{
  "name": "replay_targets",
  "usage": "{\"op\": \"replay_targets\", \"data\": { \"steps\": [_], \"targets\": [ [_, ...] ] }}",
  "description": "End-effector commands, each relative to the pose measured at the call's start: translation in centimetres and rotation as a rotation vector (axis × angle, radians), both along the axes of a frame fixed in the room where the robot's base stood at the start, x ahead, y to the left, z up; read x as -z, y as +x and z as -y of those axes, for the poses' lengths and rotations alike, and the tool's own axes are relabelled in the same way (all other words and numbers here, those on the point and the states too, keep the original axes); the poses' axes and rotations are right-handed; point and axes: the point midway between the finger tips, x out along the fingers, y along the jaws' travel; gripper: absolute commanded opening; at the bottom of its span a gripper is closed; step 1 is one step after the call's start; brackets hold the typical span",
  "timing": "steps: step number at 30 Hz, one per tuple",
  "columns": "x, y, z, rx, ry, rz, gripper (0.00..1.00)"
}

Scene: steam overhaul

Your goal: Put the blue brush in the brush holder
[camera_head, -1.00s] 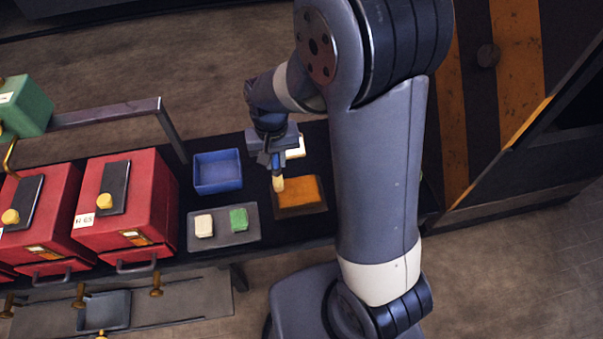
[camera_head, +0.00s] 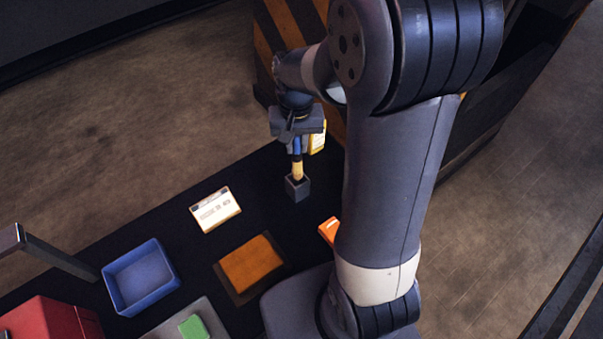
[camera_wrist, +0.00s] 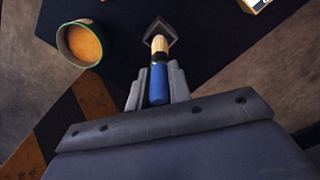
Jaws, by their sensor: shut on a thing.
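My gripper (camera_head: 297,140) is shut on the blue brush (camera_head: 298,160), which hangs with its pale bristles pointing down. The wrist view shows the brush's blue handle (camera_wrist: 158,84) between the two fingers (camera_wrist: 157,92). The brush holder, a small dark square cup (camera_head: 297,188), stands on the black table. In both views the bristle tip lines up with the holder's opening (camera_wrist: 160,30). I cannot tell for sure whether the tip is inside it or just above.
A round container with orange contents (camera_wrist: 82,43) is close to the holder. A white card (camera_head: 215,209), an orange pad (camera_head: 251,265), a blue tray (camera_head: 140,277) and a green block (camera_head: 194,327) are left of my arm. An orange block (camera_head: 328,231) lies beside my arm.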

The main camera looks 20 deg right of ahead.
Motion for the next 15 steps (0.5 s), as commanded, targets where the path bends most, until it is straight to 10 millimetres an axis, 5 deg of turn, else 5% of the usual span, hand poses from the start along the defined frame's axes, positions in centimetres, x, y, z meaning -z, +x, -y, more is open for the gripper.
{"op": "replay_targets", "data": {
  "steps": [3,15],
  "targets": [
    [2.5,-0.1,0.0,0.0,-0.001,-0.006,0.0],
    [7.3,-0.1,0.0,-0.001,0.0,-0.005,0.0]
  ]
}}
